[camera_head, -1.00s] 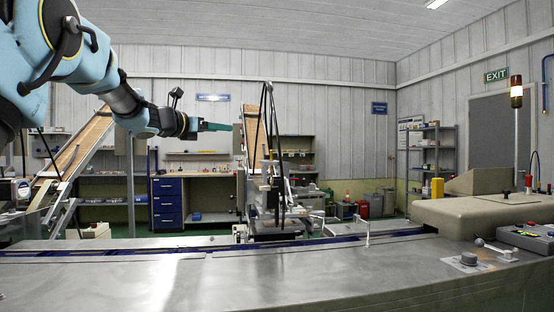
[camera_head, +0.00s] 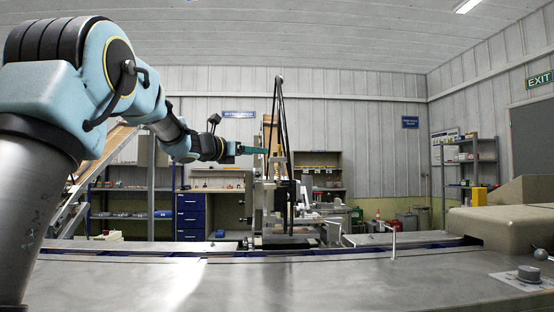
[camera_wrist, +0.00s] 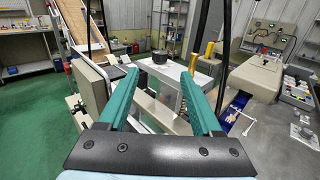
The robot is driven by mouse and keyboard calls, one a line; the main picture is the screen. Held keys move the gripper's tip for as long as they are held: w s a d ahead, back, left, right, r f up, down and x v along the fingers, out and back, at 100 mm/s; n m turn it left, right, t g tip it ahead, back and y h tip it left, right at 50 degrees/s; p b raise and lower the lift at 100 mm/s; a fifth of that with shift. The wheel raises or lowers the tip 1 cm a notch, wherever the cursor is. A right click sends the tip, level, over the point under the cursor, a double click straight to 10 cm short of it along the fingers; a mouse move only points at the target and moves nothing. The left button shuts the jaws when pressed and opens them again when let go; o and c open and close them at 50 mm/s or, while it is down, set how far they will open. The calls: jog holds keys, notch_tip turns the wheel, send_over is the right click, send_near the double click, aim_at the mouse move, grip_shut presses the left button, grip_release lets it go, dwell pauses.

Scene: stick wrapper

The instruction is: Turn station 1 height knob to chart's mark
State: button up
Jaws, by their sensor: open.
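My gripper (camera_head: 252,150) is at the end of my raised arm, beside the upper part of the upright station machine (camera_head: 282,192) in the head view. In the wrist view its two teal fingers (camera_wrist: 160,76) are spread apart with nothing between them. A dark round knob-like part (camera_wrist: 160,57) on a pale plate shows beyond the fingertips, apart from them. I cannot tell whether it is the station 1 height knob. No readable chart mark shows in either view.
A long steel conveyor bench (camera_head: 330,284) runs across the front. A grey knob (camera_head: 528,273) sits on a plate at its right. Yellow posts (camera_wrist: 209,52) and a beige housing (camera_wrist: 256,78) stand right in the wrist view. Green floor (camera_wrist: 38,125) is open at left.

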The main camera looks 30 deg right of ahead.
aim_at(275, 153)
jog(key=p+x, duration=0.2)
jog(key=x, duration=0.6)
jog(key=shift+w+d+r+p, duration=0.1)
jog(key=shift+d+p, duration=0.2)
jog(key=shift+p, duration=0.05)
jog(key=shift+w+d, duration=0.3)
jog(key=shift+d, duration=0.4)
grip_shut()
